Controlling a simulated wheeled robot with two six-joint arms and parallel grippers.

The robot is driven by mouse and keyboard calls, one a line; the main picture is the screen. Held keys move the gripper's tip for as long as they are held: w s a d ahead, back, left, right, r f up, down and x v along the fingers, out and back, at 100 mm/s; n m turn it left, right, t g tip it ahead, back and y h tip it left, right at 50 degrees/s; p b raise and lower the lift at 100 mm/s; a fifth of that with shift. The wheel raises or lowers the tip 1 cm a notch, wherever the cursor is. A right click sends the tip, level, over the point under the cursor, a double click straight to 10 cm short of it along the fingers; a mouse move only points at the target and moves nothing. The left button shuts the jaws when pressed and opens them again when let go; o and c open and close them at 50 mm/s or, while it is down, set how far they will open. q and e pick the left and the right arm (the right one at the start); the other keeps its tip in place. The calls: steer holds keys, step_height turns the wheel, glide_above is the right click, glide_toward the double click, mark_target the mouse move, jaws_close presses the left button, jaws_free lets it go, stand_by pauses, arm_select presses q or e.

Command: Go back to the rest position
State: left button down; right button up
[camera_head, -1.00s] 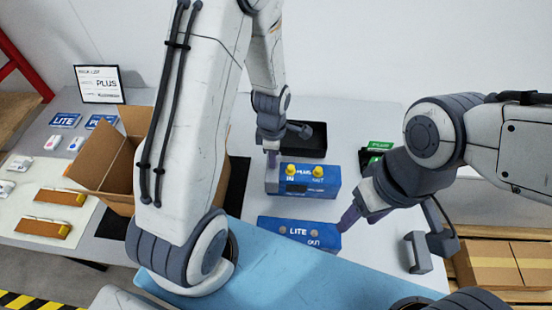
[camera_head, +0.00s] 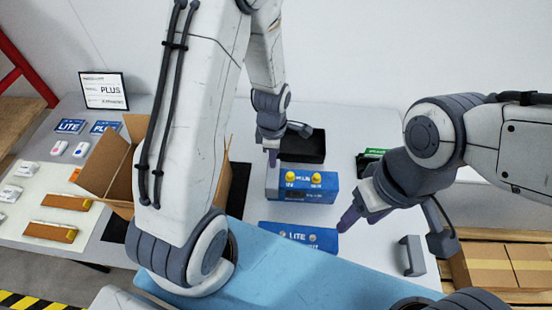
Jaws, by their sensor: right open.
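My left gripper (camera_head: 272,155) hangs pointing down at the left end of the blue PLUS box (camera_head: 318,192), which has two yellow knobs on top. Its fingers overlap and I cannot tell whether they are apart. My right gripper (camera_head: 349,218) is open, with purple fingertips, at the right end of the blue LITE box (camera_head: 285,236). I see nothing held in it. The LITE box stands in front of the PLUS box, with its lower part hidden by the light-blue surface in front.
An open cardboard box (camera_head: 112,165) stands left of my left arm. A black tray (camera_head: 303,146) and a green-labelled box (camera_head: 371,154) are at the back. A sign reading PLUS (camera_head: 104,91) stands back left. Cartons (camera_head: 488,264) sit at lower right.

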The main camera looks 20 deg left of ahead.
arm_select(q)
step_height(320, 180, up, 2)
steer(key=shift+p, duration=0.65)
steer(key=shift+s+d+r+m, duration=0.1)
steer(key=shift+d+r+m, duration=0.05)
steer(key=shift+d+m, duration=0.15)
steer(key=s+d+r+m+b, duration=0.4)
steer(key=s+d+r+m, duration=0.5)
steer(key=m, duration=0.6)
steer(key=s+d+r+m+h+b, duration=0.1)
steer(key=s+d+r+m, duration=0.2)
steer(key=s+m, duration=0.6)
steer(key=r+m, duration=0.1)
steer(key=m, duration=0.3)
steer(key=shift+d, duration=0.35)
